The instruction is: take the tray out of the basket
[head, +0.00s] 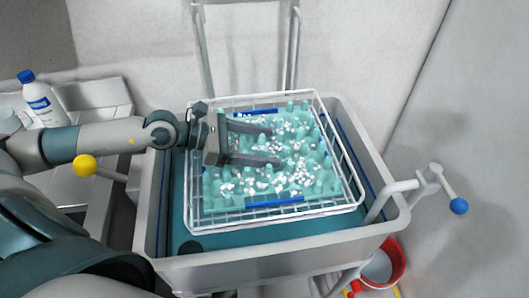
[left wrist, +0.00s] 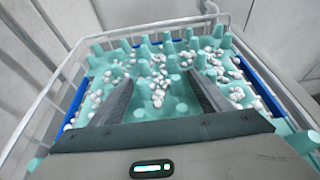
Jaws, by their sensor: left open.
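A mint-green egg tray (head: 237,189) with many small white pieces on it lies inside a white wire basket (head: 344,172). Blue strips show at two edges of the tray. The basket sits in the top of a grey cart. My left gripper (head: 276,147) is over the tray, its two dark fingers spread apart and pointing right. In the left wrist view the open fingers (left wrist: 160,95) reach over the tray (left wrist: 172,104), with white pieces between them and the basket's wire rim (left wrist: 150,25) behind. I cannot tell whether the fingers touch the tray. My right gripper is not in view.
A white bottle with a blue cap (head: 40,102) stands at the left. A red bucket (head: 394,262) is on the lower right.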

